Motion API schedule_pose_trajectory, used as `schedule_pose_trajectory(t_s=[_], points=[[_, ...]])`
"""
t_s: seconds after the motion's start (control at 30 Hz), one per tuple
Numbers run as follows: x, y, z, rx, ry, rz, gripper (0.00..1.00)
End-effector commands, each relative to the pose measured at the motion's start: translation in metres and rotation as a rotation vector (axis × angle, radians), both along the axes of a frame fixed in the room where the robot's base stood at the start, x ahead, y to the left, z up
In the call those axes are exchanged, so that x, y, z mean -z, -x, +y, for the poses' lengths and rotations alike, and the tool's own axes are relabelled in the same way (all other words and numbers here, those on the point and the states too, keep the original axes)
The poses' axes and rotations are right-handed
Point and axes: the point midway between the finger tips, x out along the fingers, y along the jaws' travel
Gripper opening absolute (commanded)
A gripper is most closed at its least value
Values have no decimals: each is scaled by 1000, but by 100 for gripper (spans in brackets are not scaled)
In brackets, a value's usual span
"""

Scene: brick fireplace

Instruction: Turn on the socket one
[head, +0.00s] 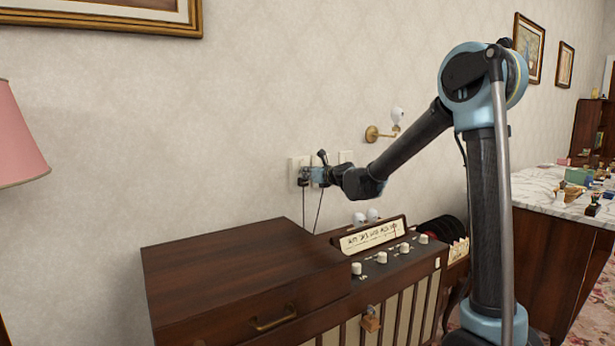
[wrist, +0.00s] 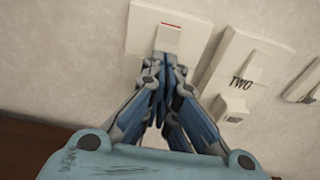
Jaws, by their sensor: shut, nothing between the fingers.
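In the wrist view a cream wall plate, the leftmost socket (wrist: 138,42), has a rocker switch (wrist: 169,38) with a red strip at its top edge. My gripper (wrist: 165,62) is shut and empty, its fingertips at the lower edge of that switch. I cannot tell whether they touch it. The fingers hide the lower part of this plate, including any label. To its right is a plate marked TWO (wrist: 241,64), with a plug below the label. In the head view my gripper (head: 313,176) is at the wall beside the leftmost socket (head: 294,170).
A third wall plate (wrist: 304,82) is at the right edge of the wrist view. Dark cords (head: 319,212) hang below the sockets. A wooden cabinet (head: 235,265) and a radio with white knobs (head: 385,262) stand underneath. A brass wall lamp (head: 374,133) is to the right.

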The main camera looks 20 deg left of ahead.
Motion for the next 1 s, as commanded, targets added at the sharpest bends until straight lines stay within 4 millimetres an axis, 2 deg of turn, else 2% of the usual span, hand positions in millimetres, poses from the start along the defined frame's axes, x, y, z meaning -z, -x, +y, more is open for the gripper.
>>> schedule_pose_trajectory(t_s=[0.17,0.6,0.8,1.0], points=[[4,12,-21,2,-1,1,0],[15,63,-83,1,-1,1,0],[17,76,-98,1,0,2,0],[18,80,-102,0,-1,1,0]])
